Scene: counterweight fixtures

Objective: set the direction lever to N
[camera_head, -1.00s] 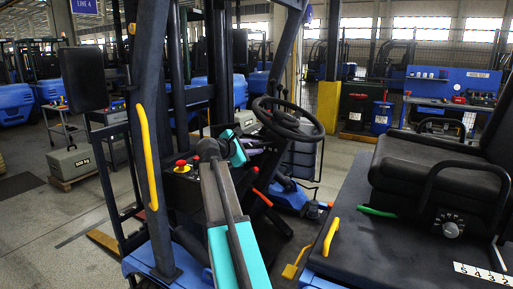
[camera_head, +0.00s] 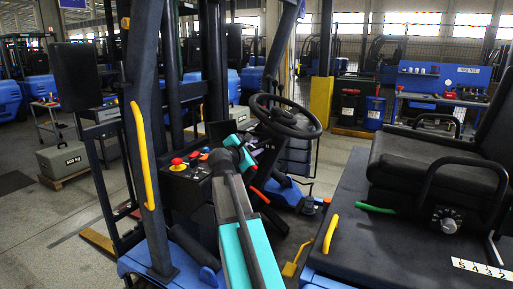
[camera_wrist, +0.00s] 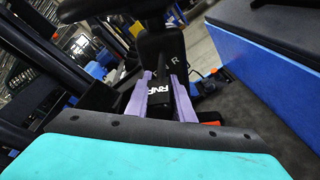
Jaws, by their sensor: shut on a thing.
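In the wrist view my gripper (camera_wrist: 160,80) has two purple fingers on either side of a black part (camera_wrist: 158,97) with white R, N, F lettering. The gripper is shut on this part, which looks like the direction lever. More white letters show on a dark surface just beyond the fingertips, partly covered. Which letter the lever stands at cannot be told. In the head view my arm reaches to the area below the steering wheel (camera_head: 285,116); its fingers and the lever are too small or hidden there.
A console with a red button (camera_head: 177,162) is left of my arm. A yellow grab handle (camera_head: 143,155) is on the truck's left post. The black seat (camera_head: 435,165) and a yellow handle (camera_head: 330,234) are at right.

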